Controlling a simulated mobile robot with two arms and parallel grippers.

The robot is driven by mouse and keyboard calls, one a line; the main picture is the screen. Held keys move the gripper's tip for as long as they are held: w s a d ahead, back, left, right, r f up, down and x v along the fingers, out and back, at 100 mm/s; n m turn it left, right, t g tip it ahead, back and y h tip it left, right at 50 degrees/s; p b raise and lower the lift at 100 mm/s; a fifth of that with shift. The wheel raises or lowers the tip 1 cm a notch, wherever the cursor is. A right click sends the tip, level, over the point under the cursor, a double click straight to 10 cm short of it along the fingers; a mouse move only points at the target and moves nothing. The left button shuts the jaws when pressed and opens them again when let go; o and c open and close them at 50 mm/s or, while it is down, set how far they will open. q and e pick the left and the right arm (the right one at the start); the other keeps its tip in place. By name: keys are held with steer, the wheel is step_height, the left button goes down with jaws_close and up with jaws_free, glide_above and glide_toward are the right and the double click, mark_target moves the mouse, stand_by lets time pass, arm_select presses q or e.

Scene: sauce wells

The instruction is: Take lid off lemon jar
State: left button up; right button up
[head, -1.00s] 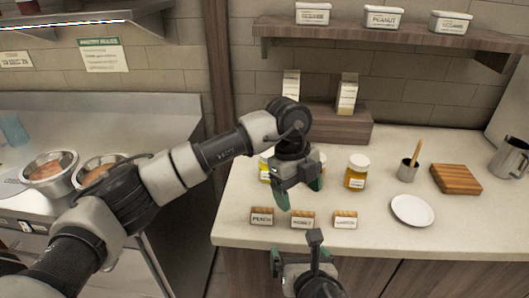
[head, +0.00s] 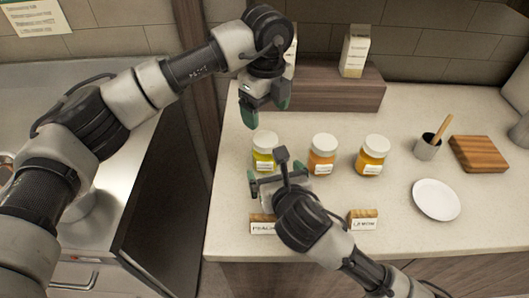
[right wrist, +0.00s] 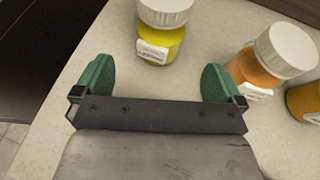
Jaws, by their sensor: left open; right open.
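The jar with yellow contents (head: 264,160) stands leftmost of three on the counter, with its white lid (head: 265,139) on. Its label is too blurred to read surely, but its colour fits lemon. It also shows in the right wrist view (right wrist: 160,42), ahead of my right gripper and between the lines of its fingers. My right gripper (head: 277,174) is open and empty, low on the near side of this jar, partly covering it in the head view. My left gripper (head: 266,106) is open and empty, above and behind the jar's lid.
Two orange jars (head: 322,155) (head: 372,155) with white lids stand to the right. Wooden name cards, PEACH (head: 262,226) and LEMON (head: 363,220), line the front edge. A white plate (head: 436,199), a cup (head: 428,147) and a wooden board (head: 479,154) are farther right. A wooden riser (head: 340,92) stands behind.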

mark_target(270, 164)
steer(key=x, duration=0.7)
steer(key=shift+w+a+f, duration=0.15)
steer(key=shift+w, duration=0.2)
